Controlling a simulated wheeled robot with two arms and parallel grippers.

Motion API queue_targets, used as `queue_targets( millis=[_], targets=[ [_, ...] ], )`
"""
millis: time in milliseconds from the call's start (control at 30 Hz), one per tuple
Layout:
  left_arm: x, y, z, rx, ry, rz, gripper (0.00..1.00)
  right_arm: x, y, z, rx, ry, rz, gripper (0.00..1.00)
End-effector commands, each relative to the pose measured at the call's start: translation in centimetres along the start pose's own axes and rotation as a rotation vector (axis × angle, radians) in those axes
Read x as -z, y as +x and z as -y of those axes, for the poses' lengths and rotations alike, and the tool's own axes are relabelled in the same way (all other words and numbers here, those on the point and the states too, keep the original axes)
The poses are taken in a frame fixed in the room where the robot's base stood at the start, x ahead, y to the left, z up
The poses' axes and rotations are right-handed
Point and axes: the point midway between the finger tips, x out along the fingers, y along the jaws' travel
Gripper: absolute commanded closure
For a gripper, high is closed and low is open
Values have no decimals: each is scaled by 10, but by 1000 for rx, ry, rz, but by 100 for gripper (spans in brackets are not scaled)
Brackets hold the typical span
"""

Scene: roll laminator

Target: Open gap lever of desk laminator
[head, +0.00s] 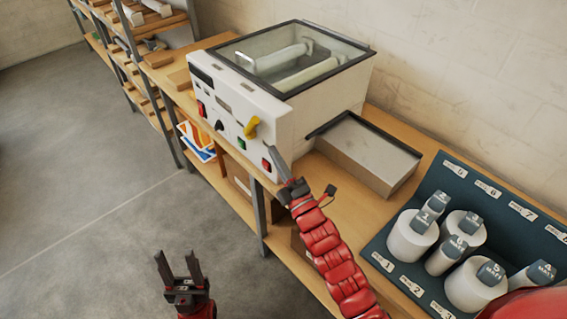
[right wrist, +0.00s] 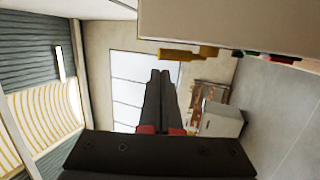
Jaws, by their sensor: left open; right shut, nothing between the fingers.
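The desk laminator (head: 290,120) is a white box with a clear lid over its rollers, standing on a wooden bench. Its yellow lever (head: 252,128) sticks out from the front panel, near the panel's right part. My right gripper (head: 271,153) is shut and empty, just below and right of the lever, with a small gap visible between them. In the right wrist view, the shut fingers (right wrist: 160,74) point up towards the yellow lever (right wrist: 188,52), which lies along the underside of the pale laminator body (right wrist: 220,20). My left gripper (head: 178,264) is open and empty, low over the floor, away from the bench.
Red, green and black controls (head: 240,145) sit around the lever on the front panel. A grey-topped tray (head: 368,152) adjoins the laminator's right side. A dark board (head: 425,270) with several white rolls lies further right. Shelving (head: 130,60) stands at left; the floor is clear.

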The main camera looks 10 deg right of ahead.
Motion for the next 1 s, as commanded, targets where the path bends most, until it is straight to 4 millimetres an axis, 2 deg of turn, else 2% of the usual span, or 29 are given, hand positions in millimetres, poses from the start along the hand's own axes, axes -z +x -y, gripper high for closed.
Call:
queue_targets(
  millis=[33,200,400,1000],
  targets=[
    [2,10,0,0,0,0,50,2,15,-7,-4,2,-2,100],
    [4,27,1,0,0,0,50,2,47,-7,-5,1,-3,100],
    [6,37,2,0,0,0,50,1,66,-4,-2,0,-2,100],
    [6,38,2,0,0,0,50,1,72,-1,5,-1,-2,100]
  ],
)
